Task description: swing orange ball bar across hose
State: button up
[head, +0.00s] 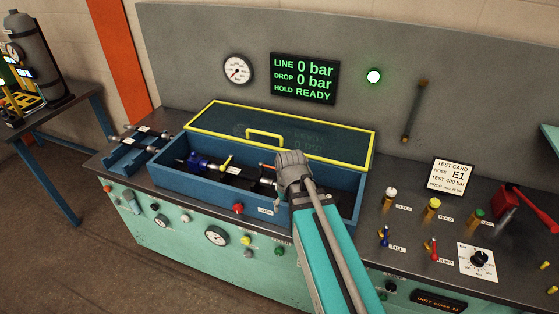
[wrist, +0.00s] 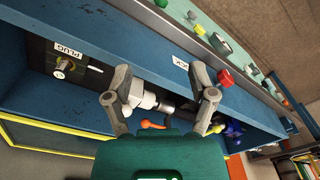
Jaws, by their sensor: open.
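In the head view, an orange-tipped bar (head: 267,165) shows just left of my gripper (head: 290,170), inside the open blue box (head: 170,184). My arm hides the box's right part.
The box's yellow-framed lid (head: 300,133) stands raised behind it. A red knob (head: 238,208) is on the front wall. A panel display (head: 304,78) reads 0 bar and READY. Several levers and a red handle (head: 506,208) stand on the bench to the right.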

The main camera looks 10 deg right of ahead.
jog(key=w+d+r+n+y, duration=0.1)
jog(key=w+d+n, duration=0.1)
jog(key=w, duration=0.6)
jog(key=w+d+r+n+y+p, duration=0.1)
jog(key=w+d+r+n, duration=0.1)
jog(key=w, duration=0.6)
jog(key=w+d+r+n+t+y+p, duration=0.1)
jog(key=w+d+r+n+y, duration=0.1)
jog(key=w+d, duration=0.3)
jog(key=w+n, duration=0.1)
jog(key=w, duration=0.2)
jog(key=shift+d+n, duration=0.3)
jog(key=shift+n, duration=0.1)
jog(key=shift+w+f, duration=0.1)
jog(key=shift+f, duration=0.1)
jog(key=b+x, duration=1.2)
jog(key=x, duration=0.1)
jog(key=shift+w+a+f, duration=0.1)
jog(key=shift+a+f, duration=0.1)
jog(key=shift+a, duration=0.05)
grip_shut()
